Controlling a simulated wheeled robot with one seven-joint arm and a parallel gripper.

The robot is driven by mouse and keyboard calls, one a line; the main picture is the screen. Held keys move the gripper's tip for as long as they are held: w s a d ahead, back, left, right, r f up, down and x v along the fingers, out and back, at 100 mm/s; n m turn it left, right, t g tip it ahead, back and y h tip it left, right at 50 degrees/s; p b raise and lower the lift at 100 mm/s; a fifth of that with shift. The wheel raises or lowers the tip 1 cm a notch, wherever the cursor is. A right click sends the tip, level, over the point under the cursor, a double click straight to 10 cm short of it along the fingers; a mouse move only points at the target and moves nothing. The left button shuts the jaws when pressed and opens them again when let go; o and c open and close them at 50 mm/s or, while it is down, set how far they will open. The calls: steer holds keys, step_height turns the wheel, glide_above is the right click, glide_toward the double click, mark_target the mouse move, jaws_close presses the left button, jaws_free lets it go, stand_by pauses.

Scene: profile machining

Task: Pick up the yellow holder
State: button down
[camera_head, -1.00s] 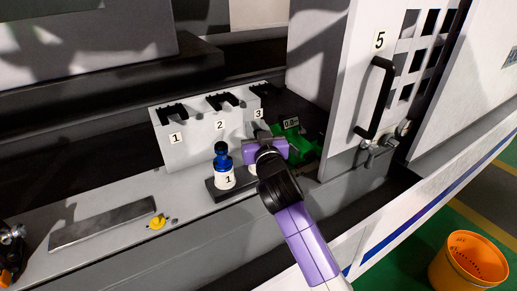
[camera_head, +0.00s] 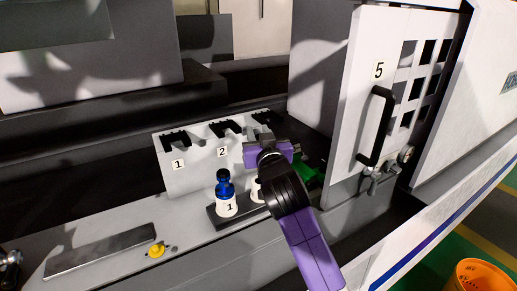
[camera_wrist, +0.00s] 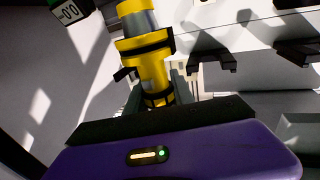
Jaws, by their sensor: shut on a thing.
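The yellow holder (camera_wrist: 155,72) is a yellow and black stepped piece with a grey top. It stands between my gripper's fingers in the wrist view, and my gripper (camera_wrist: 156,88) is shut on it. In the head view my gripper (camera_head: 265,138) is in front of the right end of the rack, at the third slot. It hides the holder and the label 3 there.
The light grey rack (camera_head: 190,172) has dark numbered slots. A blue and white holder (camera_head: 225,194) stands on a dark base below it, beside a partly hidden white one (camera_head: 257,190). A green gauge (camera_head: 308,174) is behind my gripper. Door 5 (camera_head: 364,60) stands at right.

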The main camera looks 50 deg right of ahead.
step_height(320, 180, up, 13)
stand_by(0.3)
steer(key=c, duration=1.7)
jaws_free()
jaws_close()
steer(key=shift+r, duration=0.1)
